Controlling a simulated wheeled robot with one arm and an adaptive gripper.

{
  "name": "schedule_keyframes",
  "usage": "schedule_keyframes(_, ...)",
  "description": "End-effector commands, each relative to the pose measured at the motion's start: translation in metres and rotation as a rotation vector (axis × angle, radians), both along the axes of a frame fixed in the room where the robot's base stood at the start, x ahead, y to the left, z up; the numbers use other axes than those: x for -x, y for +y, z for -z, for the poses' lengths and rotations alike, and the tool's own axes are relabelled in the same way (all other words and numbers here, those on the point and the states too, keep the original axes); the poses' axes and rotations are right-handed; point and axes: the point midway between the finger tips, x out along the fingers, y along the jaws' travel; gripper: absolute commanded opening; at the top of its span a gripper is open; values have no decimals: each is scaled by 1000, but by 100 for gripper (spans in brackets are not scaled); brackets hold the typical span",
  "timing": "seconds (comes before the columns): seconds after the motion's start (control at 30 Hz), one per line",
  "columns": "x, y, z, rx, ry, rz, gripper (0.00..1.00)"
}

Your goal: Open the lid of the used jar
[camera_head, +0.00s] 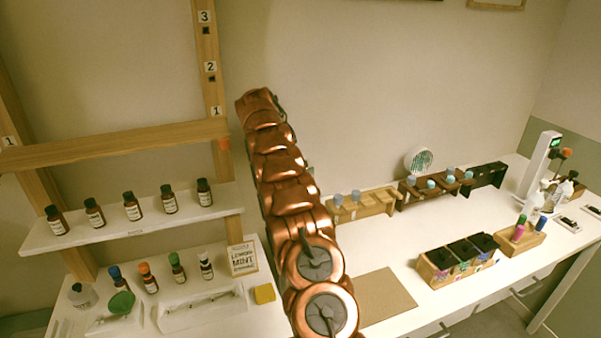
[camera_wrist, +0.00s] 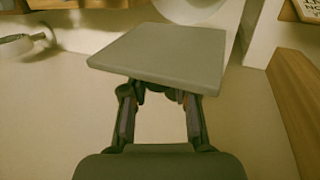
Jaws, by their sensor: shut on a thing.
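In the wrist view my gripper (camera_wrist: 162,92) has its fingertips at the near edge of a flat grey square plate (camera_wrist: 165,52). The plate looks like a lid. The fingers are shut on it, with the contact partly hidden under its edge. A white rounded thing (camera_wrist: 190,10) shows behind the plate, cut by the top of the picture. It may be the jar, but I cannot tell. In the head view my copper arm rises in the middle, and the gripper is not visible there. I cannot pick out a jar marked as used in the head view.
A wooden side (camera_wrist: 288,110) stands close on the right in the wrist view. In the head view, a shelf (camera_head: 130,232) with several brown bottles is at left. A wooden box (camera_head: 432,278) with dark compartments and a tan board (camera_head: 385,298) lie right of my arm.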

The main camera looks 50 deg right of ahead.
Motion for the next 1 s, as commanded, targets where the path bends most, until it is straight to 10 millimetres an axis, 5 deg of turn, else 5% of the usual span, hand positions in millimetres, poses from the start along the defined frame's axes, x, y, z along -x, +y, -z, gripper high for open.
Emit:
schedule_keyframes(0.97,-9,5,3,-23,39,-13,0)
schedule_keyframes(1.0,-9,5,2,-23,39,-13,31)
